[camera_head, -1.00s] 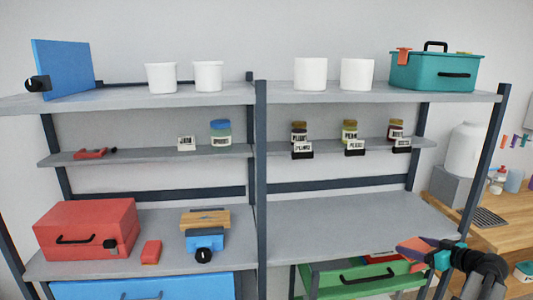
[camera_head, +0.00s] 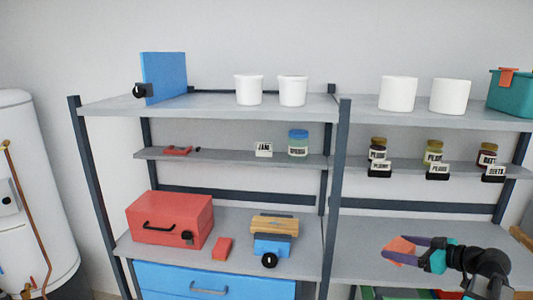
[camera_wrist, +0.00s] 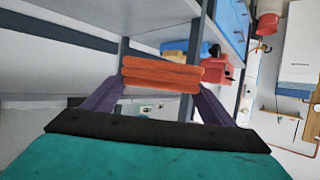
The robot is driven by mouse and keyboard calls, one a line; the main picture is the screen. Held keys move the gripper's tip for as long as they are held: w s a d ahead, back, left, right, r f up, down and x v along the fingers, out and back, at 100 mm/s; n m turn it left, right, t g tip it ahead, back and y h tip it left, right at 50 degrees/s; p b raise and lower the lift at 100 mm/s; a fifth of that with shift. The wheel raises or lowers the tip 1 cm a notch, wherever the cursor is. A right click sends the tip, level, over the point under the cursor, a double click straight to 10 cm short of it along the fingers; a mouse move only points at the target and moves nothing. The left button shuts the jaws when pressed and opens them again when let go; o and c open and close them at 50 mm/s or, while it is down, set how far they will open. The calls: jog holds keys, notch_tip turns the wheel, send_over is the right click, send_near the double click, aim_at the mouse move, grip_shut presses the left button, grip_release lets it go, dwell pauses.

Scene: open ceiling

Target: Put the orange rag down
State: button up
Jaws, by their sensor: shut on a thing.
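The orange rag (camera_wrist: 160,74) is a folded, layered strip, held crosswise between the two purple fingers in the wrist view. In the head view the rag (camera_head: 402,245) shows as a small orange patch at my gripper (camera_head: 392,252). My gripper is shut on it, in front of the right-hand lower shelf (camera_head: 358,238). The rag seems clear of the shelves, though its exact gap to them is hard to judge.
The right-hand lower shelf looks bare where visible. On the left lower shelf are a red toolbox (camera_head: 170,222), a small red block (camera_head: 222,248) and a blue tool with a wooden block (camera_head: 273,226). Jars, white pots (camera_head: 398,93) and a teal box (camera_head: 512,95) stand above.

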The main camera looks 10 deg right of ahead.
jog(key=w+a+r+n+g+y+p, duration=0.1)
jog(key=w+a+r+n+y, duration=0.15)
jog(key=a, duration=0.65)
jog(key=w+a+r+n+g+y+p, duration=0.1)
jog(key=a+r, duration=0.2)
jog(key=a, duration=0.6)
jog(key=w+a+f+n+g+b, duration=0.1)
jog(key=a+f+b, duration=0.3)
jog(key=a+f, duration=0.5)
jog(key=w+a+f+n+g+y+b, duration=0.1)
jog(key=w+a+f+b, duration=0.3)
jog(key=a+f, duration=0.6)
jog(key=shift+w, duration=0.15)
jog(key=shift+d+y, duration=0.15)
jog(key=shift+y, duration=0.2)
